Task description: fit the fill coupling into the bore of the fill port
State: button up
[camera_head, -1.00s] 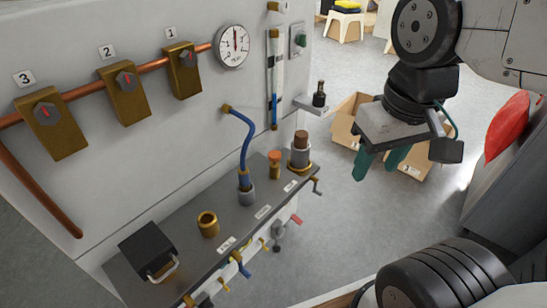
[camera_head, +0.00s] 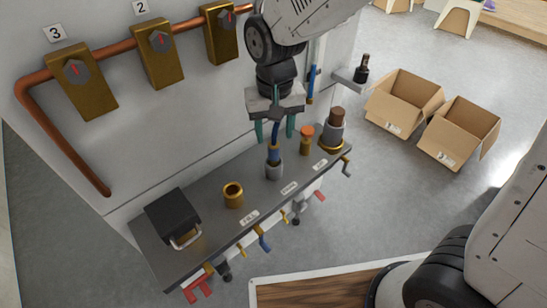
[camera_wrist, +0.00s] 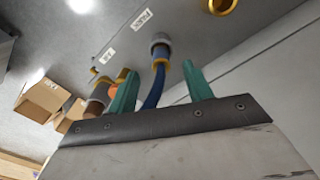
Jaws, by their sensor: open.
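The fill coupling (camera_head: 273,154) is the blue end of the blue hose, standing upright in a grey socket (camera_head: 273,172) on the bench. It also shows in the wrist view (camera_wrist: 158,70), below the grey collar (camera_wrist: 160,46). My gripper (camera_head: 275,134) is open above it, green fingers pointing down, one either side of the hose. The wrist view shows a gap between the hose and each finger (camera_wrist: 160,67). The fill port (camera_head: 233,195) is a brass ring left of the socket, by the FILL label, its bore open and empty. Part of the hose is hidden behind my wrist.
A black box with a handle (camera_head: 172,219) stands on the bench left of the port. An orange-capped brass fitting (camera_head: 306,140) and a brown-topped grey cylinder (camera_head: 333,130) stand to the right. Valves and levers (camera_head: 262,238) line the bench front. Cardboard boxes (camera_head: 403,101) lie on the floor.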

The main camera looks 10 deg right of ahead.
aim_at(273, 143)
jog(key=f, duration=0.5)
jog(key=w+f, duration=0.1)
jog(key=f, duration=0.2)
jog(key=shift+c, duration=0.3)
grip_shut()
